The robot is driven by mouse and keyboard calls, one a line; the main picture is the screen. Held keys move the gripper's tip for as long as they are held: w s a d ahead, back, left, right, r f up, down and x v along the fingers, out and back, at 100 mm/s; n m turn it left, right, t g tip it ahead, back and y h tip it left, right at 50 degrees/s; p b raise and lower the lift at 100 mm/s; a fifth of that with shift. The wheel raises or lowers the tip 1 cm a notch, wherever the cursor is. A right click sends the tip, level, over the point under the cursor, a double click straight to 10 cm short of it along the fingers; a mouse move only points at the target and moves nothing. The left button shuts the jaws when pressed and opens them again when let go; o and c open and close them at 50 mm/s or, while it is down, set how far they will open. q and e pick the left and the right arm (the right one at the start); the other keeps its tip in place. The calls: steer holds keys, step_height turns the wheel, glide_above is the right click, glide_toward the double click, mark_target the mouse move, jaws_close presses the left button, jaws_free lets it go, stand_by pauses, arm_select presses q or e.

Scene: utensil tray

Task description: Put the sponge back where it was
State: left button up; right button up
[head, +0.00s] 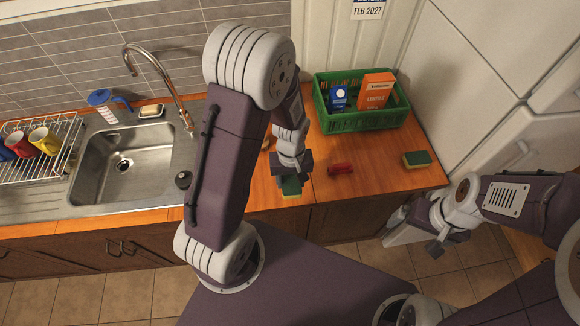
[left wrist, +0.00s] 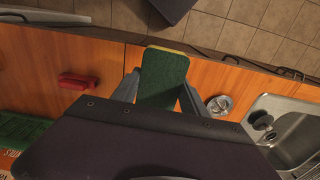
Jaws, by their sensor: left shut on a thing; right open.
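My left gripper (head: 291,183) is shut on a sponge (head: 291,187) with a dark green face and a thin yellow edge. The gripper is over the wooden counter, close to its front edge. In the left wrist view, the sponge (left wrist: 163,78) sits between the two fingers (left wrist: 160,92). I cannot tell whether it touches the counter. A second green and yellow sponge (head: 417,159) lies on the counter at the right end. My right gripper (head: 436,246) is open and empty, low in front of the counter at the right.
A red object (head: 341,169) lies right of the held sponge. A green crate (head: 362,121) with boxes stands behind it. The sink (head: 125,160), tap (head: 160,65) and dish rack (head: 40,160) are left. A small shiny round item (left wrist: 220,105) lies near the gripper.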

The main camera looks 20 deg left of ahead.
arm_select(q)
steer(key=shift+s+a+r, duration=0.15)
steer(key=shift+s+r, duration=0.05)
steer(key=shift+r, duration=0.1)
steer(key=shift+a+f, duration=0.1)
steer(key=w+a+f+p, duration=0.1)
steer(key=w+a+f, duration=0.1)
steer(key=w+a+f+p, duration=0.1)
steer(key=w+a+f, duration=0.1)
steer(key=w+a, duration=0.1)
steer(key=w+a+f+p, duration=0.1)
steer(key=w+a+f, duration=0.2)
steer(key=shift+a, duration=0.15)
steer(key=shift+f, duration=0.1)
step_height(320, 180, down, 4)
steer(key=shift+r+p, duration=0.2)
steer(key=shift+p, duration=0.75)
steer(key=shift+w+f, duration=0.1)
steer(key=shift+f, duration=0.25)
steer(key=o, duration=1.2)
arm_select(e)
step_height(320, 180, up, 5)
steer(key=shift+a+r, duration=0.1)
steer(key=shift+a, duration=0.05)
